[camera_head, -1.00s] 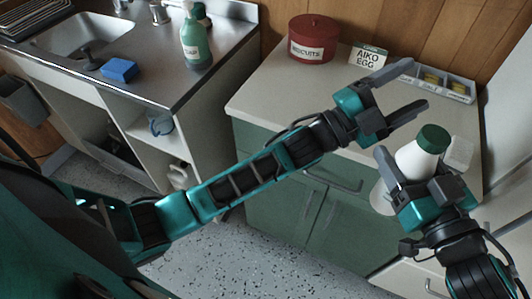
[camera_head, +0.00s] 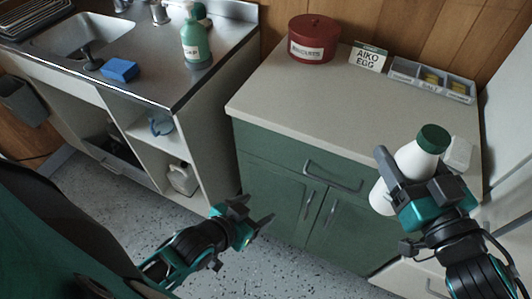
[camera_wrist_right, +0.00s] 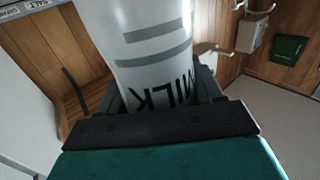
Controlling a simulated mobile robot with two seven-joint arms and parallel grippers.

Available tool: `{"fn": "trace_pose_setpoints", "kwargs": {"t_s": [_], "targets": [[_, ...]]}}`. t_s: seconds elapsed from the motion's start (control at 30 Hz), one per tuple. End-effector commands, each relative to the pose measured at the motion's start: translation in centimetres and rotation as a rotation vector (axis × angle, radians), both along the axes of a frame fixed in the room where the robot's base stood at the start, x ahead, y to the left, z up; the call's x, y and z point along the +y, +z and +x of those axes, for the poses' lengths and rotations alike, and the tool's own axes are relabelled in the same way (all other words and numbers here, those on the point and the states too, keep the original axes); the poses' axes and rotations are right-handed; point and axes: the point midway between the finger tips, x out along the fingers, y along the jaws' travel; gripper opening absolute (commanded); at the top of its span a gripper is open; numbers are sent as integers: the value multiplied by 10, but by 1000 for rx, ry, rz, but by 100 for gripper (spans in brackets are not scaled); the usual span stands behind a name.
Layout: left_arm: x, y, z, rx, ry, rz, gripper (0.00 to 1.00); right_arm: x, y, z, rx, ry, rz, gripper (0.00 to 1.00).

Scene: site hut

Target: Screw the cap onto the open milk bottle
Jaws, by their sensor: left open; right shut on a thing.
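The white milk bottle (camera_head: 416,160) is held tilted in the head view, its top to the upper right, over the right part of the green cabinet. A green cap (camera_head: 433,138) sits on its mouth; I cannot tell how tight it is. My right gripper (camera_head: 413,165) is shut around the bottle's body. The right wrist view shows the bottle's side (camera_wrist_right: 155,50) with grey bands and dark MILK lettering between the fingers; the cap is out of that view. My left gripper (camera_head: 256,210) is open and empty, low in front of the cabinet, well apart from the bottle.
The cabinet's pale worktop (camera_head: 300,100) is mostly clear. At its back are a red biscuit tin (camera_head: 313,38), an AIKO EGG card (camera_head: 368,57) and a grey divided tray (camera_head: 430,80). A sink unit stands left with a soap bottle (camera_head: 195,42) and blue sponge (camera_head: 119,70).

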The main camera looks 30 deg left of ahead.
Motion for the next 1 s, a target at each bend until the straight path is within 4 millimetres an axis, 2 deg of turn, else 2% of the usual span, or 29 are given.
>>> {"fn": "trace_pose_setpoints", "kwargs": {"t_s": [0.27,0.4,0.47,0.57,0.7,0.8,1.0], "targets": [[0,0,0,-1,-1,1,70,0,3,0,-5,-1,3,0],[0,0,0,-2,-2,1,70,-6,14,6,-5,-75,10,0],[0,0,0,-2,-2,1,70,-19,20,12,0,-163,12,0],[-1,0,1,-2,-2,1,70,-51,20,19,8,-331,12,0],[0,1,1,-3,-2,0,70,-96,9,20,10,-523,8,0],[0,1,1,-3,-1,1,70,-119,1,17,6,-614,4,0],[0,1,1,-4,-1,1,70,-141,-8,11,-1,-695,2,0]]}}
